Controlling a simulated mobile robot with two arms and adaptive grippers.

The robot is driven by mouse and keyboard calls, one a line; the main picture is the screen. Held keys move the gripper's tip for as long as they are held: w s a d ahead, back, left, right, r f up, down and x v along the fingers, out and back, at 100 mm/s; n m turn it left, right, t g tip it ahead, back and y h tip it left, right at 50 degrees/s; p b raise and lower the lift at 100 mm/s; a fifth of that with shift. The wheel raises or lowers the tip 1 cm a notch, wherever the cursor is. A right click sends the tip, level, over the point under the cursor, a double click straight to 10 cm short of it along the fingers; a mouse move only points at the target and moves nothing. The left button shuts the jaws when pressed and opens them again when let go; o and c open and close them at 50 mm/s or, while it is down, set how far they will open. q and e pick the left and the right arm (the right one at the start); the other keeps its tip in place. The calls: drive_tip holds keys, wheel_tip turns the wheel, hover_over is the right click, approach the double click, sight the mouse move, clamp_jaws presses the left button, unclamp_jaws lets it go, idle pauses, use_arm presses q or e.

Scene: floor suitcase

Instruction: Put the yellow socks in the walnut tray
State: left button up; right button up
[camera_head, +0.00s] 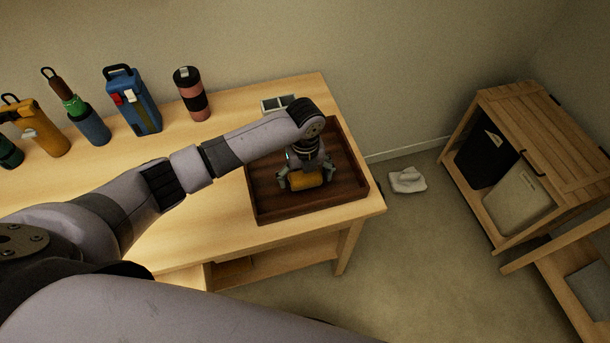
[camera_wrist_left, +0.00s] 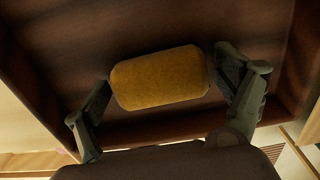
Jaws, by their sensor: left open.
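The yellow socks (camera_head: 306,180) are a rolled bundle inside the walnut tray (camera_head: 263,207), on the right end of the wooden table. In the left wrist view the socks (camera_wrist_left: 160,78) lie between the spread fingers of my left gripper (camera_wrist_left: 170,100), with the dark tray floor (camera_wrist_left: 150,28) behind them. The fingers are open, with a gap at the right finger; contact on the left side is hard to tell. In the head view my left gripper (camera_head: 306,178) is over the tray, pointing down. My right gripper is not in view.
A small compartmented box (camera_head: 277,104) is behind the tray. A white cloth (camera_head: 407,180) lies on the floor beside a wooden hamper (camera_head: 540,125).

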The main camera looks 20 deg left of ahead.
use_arm(q)
drive_tip(key=shift+r, duration=0.1)
wheel_tip(320, 180, up, 12)
drive_tip(key=shift+b, duration=0.4)
idle(0.6)
